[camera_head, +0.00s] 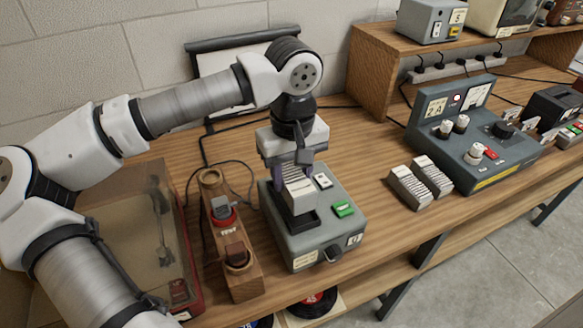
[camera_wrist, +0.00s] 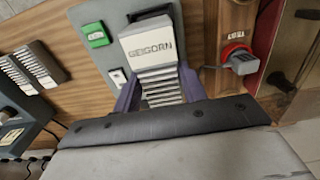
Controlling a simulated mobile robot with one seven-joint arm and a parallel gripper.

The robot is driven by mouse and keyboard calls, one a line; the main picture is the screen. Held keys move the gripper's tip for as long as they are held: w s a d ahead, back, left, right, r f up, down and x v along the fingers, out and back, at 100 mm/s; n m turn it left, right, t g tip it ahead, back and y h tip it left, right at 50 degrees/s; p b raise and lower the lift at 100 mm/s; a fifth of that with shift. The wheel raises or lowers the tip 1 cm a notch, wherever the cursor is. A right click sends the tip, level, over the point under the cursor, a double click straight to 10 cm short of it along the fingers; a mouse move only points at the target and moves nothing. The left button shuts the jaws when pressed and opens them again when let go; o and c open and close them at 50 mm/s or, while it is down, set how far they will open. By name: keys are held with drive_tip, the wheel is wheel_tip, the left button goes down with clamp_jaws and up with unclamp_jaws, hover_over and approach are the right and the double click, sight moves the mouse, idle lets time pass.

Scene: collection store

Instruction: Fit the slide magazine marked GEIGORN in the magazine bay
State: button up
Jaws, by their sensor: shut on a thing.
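The slide magazine marked GEIGORN (camera_wrist: 152,50) is a pale, ribbed block with its label readable in the wrist view. My gripper (camera_head: 293,172) is shut on it, with purple fingers on both sides. In the head view the magazine (camera_head: 299,195) is upright over the dark magazine bay (camera_head: 302,222) in the top of a grey machine (camera_head: 330,232). Its lower end is at or just above the bay's opening; I cannot tell whether it has entered. The bay's dark edge also shows beyond the label in the wrist view (camera_wrist: 150,13).
Two more ribbed magazines (camera_head: 408,187) lie right of the machine. A wooden stand (camera_head: 242,280) with a red-collared switch and a clear-lidded case (camera_head: 140,235) are close on the left. A grey control console (camera_head: 470,130) is farther right.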

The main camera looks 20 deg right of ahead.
sight(293, 174)
drive_tip(key=shift+f+b, duration=0.55)
drive_tip(key=shift+f, duration=0.85)
drive_tip(key=shift+b, duration=0.55)
idle(0.3)
drive_tip(key=shift+f+b, duration=0.6)
drive_tip(key=shift+f, duration=0.05)
drive_tip(key=o, duration=0.8)
drive_tip(key=shift+s, duration=0.1)
drive_tip(key=shift+r+p, duration=3.35)
drive_tip(key=shift+r, duration=2.25)
drive_tip(key=shift+f, duration=0.1)
